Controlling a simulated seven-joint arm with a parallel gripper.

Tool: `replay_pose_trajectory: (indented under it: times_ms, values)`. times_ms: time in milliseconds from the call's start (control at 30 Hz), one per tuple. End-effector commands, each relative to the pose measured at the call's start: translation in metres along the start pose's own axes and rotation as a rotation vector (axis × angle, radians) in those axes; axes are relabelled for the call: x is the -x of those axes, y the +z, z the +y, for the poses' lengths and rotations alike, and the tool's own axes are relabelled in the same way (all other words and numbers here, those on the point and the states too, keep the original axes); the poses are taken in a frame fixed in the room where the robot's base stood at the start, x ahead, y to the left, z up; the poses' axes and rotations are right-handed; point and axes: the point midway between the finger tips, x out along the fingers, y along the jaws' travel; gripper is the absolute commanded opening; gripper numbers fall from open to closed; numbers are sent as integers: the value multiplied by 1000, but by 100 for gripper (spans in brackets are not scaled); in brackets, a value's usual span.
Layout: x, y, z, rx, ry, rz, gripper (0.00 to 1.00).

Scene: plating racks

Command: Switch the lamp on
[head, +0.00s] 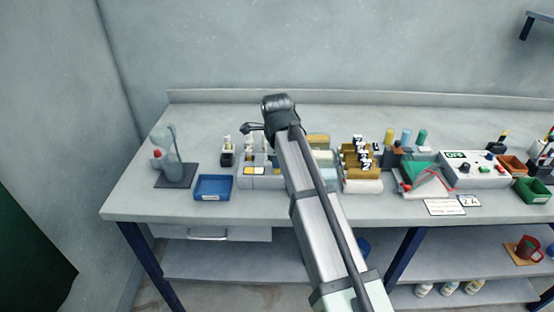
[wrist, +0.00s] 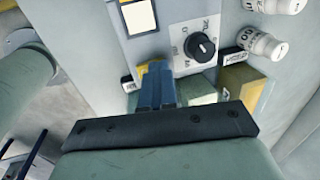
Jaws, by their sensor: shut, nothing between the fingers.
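In the wrist view my gripper (wrist: 156,75) is shut, its blue fingers together and empty, close over a grey panel (wrist: 98,50). Whether the fingertips touch the panel I cannot tell. In the head view the grey box (head: 262,183) with yellow and white squares stands left of my arm, which hides the gripper. I cannot make out for certain which part is the lamp.
On the bench (head: 140,205) are a blue tray (head: 213,187), a clear vessel on a dark base (head: 174,180), a brown rack (head: 352,160) and a box reading OFF (head: 474,176). The bench's back strip is mostly clear.

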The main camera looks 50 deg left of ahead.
Motion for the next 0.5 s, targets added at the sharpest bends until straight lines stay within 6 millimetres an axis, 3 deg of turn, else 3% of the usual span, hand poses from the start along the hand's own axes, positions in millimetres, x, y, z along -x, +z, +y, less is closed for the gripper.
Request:
replay_pose_trajectory:
  times_ms: [33, 500]
  values:
    - [-8, -1, 7, 0, 15, 4, 0]
    - [-6, -1, 18, 1, 25, 2, 0]
